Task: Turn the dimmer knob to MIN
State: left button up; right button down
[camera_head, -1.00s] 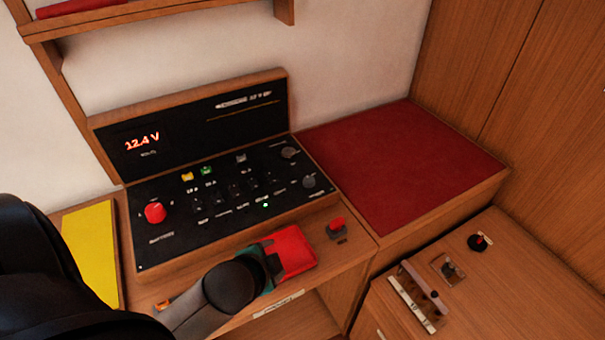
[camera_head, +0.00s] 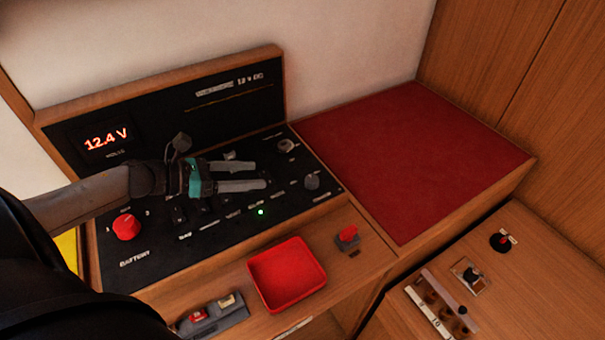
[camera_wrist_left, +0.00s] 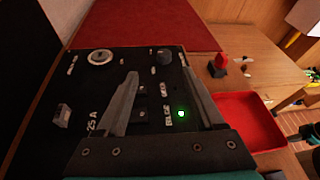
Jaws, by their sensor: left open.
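The black control panel (camera_head: 190,222) has two grey round knobs at its right end: an upper knob (camera_head: 286,145) and a lower knob (camera_head: 311,181). Their labels are too small to read, so I cannot tell which is the dimmer. In the left wrist view the upper knob (camera_wrist_left: 100,57) has a pale ring, and the lower knob (camera_wrist_left: 164,56) is dark. My left gripper (camera_head: 260,175) is open and empty over the panel, its fingers pointing at the knobs, apart from both. A dark and teal shape at the wrist view's right edge may be my right gripper (camera_wrist_left: 304,134).
A red battery knob (camera_head: 126,227) is at the panel's left. A lit green lamp (camera_head: 261,212) is below my fingers. In front are a red tray (camera_head: 287,275) and a red switch (camera_head: 348,236). A red-topped bench (camera_head: 420,155) is to the right. The display (camera_head: 105,140) reads 12.4 V.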

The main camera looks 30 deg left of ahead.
aim_at(309, 179)
pick_arm(q)
jog(key=shift+s+a+f+m+g+h, duration=0.15)
jog(key=shift+a+m+g, duration=0.1)
jog(key=shift+m, duration=0.2)
jog(key=shift+s+a+r+m+g+h, duration=0.15)
jog(key=shift+m+g, duration=0.1)
jog(key=shift+m, duration=0.2)
jog(key=shift+w+d+f, duration=0.1)
jog(key=shift+w+f, duration=0.05)
jog(key=b+x, duration=0.1)
jog(key=x, duration=1.4)
grip_shut()
